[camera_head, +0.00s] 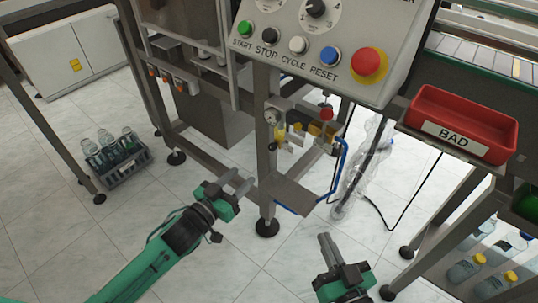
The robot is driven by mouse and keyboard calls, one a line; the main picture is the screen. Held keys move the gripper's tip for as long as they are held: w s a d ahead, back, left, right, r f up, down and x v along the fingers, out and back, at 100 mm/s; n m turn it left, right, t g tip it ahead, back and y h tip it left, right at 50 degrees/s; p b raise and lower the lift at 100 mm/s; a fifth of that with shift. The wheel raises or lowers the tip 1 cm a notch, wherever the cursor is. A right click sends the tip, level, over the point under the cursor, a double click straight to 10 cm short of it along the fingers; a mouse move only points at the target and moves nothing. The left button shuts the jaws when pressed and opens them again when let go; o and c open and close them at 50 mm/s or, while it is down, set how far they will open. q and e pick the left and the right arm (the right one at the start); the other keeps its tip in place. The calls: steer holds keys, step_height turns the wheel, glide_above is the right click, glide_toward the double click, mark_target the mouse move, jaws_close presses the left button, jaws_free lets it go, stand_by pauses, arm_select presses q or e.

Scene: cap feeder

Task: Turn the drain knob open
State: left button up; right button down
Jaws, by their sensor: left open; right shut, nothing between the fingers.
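A small pneumatic unit sits on the machine's front post, with a round gauge (270,117), a red knob (327,114) and several small yellow parts (280,135). Which part is the drain knob I cannot tell; it is too small or hidden. My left gripper (239,182) is open and empty, below and left of this unit, apart from it in the picture. My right gripper (325,241) is shut and empty, pointing up, below the unit and right of the post's foot.
A grey plate (288,194) juts out below the unit, beside a blue hose (340,160). The control panel (290,55) overhangs above. A red BAD tray (462,118) is at right. A bottle crate (125,172) stands on the floor at left.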

mark_target(271, 148)
arm_select(q)
steer(key=b+x, duration=0.2)
steer(key=x, duration=1)
steer(key=shift+w, duration=0.1)
steer(key=shift+w+d, duration=0.35)
steer(key=shift+w, duration=0.25)
arm_select(e)
steer(key=w+d+r+t, duration=0.1)
steer(key=d+r+t, duration=0.2)
steer(key=r+t, duration=0.3)
steer(key=shift+r+t, duration=0.3)
steer(key=shift+r, duration=1.7)
arm_select(q)
jaws_close()
